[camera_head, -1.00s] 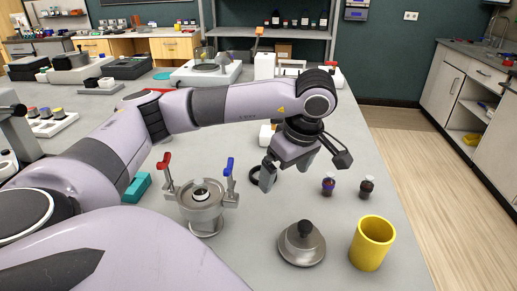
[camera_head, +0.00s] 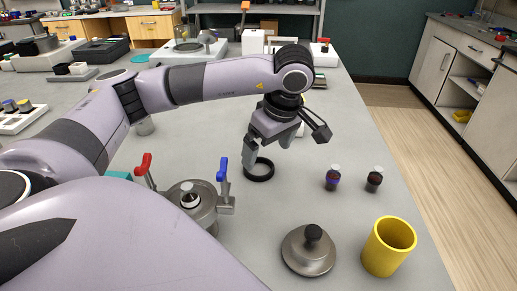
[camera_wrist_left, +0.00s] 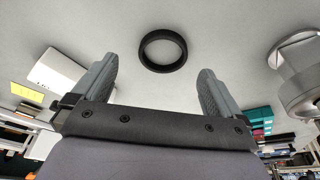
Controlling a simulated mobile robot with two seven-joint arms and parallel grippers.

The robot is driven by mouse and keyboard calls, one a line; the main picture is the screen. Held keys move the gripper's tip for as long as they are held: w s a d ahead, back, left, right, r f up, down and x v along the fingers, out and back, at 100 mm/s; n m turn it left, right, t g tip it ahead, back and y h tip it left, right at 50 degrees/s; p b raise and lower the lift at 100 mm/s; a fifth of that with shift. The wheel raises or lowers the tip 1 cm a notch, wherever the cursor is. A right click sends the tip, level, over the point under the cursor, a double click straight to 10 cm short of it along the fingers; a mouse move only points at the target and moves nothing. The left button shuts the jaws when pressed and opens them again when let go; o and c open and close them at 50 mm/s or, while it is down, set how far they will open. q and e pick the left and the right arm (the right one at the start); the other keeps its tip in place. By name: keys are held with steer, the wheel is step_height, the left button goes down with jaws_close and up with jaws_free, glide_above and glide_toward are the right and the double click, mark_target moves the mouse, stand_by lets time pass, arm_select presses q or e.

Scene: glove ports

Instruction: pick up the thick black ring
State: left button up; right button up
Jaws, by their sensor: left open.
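The thick black ring (camera_head: 260,177) lies flat on the grey bench top, in the middle of the head view. It also shows in the left wrist view (camera_wrist_left: 144,59), beyond the fingertips and between their lines. My left gripper (camera_head: 270,145) is open and empty above the bench, its fingers pointing down close to the ring. In the head view one finger overlaps the ring's upper left edge; in the left wrist view (camera_wrist_left: 157,70) both fingers are apart from it. My right gripper is not in view.
A metal vessel (camera_head: 201,213) with red and blue clamp handles stands left of the ring. A round metal lid (camera_head: 309,252) with a black knob and a yellow cup (camera_head: 388,247) are nearer. Two small dark vials (camera_head: 333,178) stand to the right. Bench around the ring is clear.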

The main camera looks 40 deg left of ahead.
mark_target(258, 170)
arm_select(q)
steer(key=b+x, duration=0.1)
steer(key=x, duration=0.1)
steer(key=b+x, duration=0.2)
steer(key=x, duration=0.1)
steer(key=shift+s+a, duration=0.2)
steer(key=shift+s, duration=0.05)
steer(key=c, duration=0.9)
steer(key=shift+c, duration=0.8)
